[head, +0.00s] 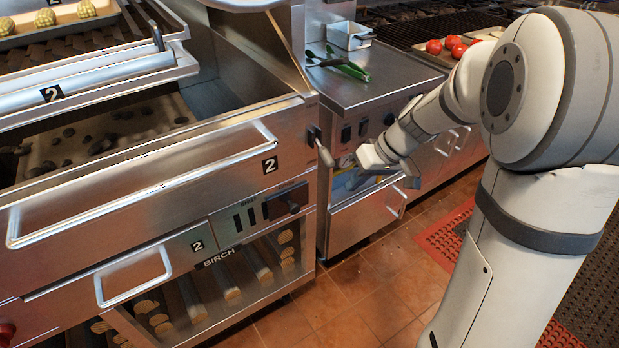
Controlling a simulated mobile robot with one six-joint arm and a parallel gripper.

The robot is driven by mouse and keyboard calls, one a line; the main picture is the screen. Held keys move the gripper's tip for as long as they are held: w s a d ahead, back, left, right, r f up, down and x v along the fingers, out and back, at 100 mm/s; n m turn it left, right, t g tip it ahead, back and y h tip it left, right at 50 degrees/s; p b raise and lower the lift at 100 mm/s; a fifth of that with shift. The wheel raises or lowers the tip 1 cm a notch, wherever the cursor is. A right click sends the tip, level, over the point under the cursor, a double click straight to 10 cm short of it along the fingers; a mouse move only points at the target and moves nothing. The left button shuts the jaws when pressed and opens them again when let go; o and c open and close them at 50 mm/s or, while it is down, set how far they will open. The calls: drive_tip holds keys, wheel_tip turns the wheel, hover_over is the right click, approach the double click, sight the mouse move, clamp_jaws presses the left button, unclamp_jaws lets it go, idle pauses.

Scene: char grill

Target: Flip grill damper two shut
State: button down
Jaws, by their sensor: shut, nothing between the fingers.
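The grill marked 2 (215,165) fills the left side of the head view. My gripper (366,164) is right of that lever, in front of the steel counter unit, apart from the damper panel. It is shut and empty; its fingertips are small in the view.
The firewood compartment labelled BIRCH (218,258) is below the damper panel. Long handles (145,190) project from the grill front. Tiled floor (345,300) in front is clear.

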sight(292, 206)
drive_tip(key=w+f+n+y+b, duration=0.1)
drive_tip(key=w+f+y+b, duration=0.1)
drive_tip(key=w+f, duration=0.5)
drive_tip(key=shift+a+f+t, duration=0.25)
drive_tip(key=shift+f+t, duration=0.05)
drive_tip(key=shift+s, duration=0.1)
drive_tip(key=a+f+b, duration=0.1)
drive_tip(key=a+f, duration=0.6)
drive_tip(key=a, duration=0.2)
drive_tip(key=shift+s+a, duration=0.2)
drive_tip(key=shift+a, duration=0.15)
drive_tip(key=shift+f+b, duration=0.1)
drive_tip(key=shift+b, duration=0.25)
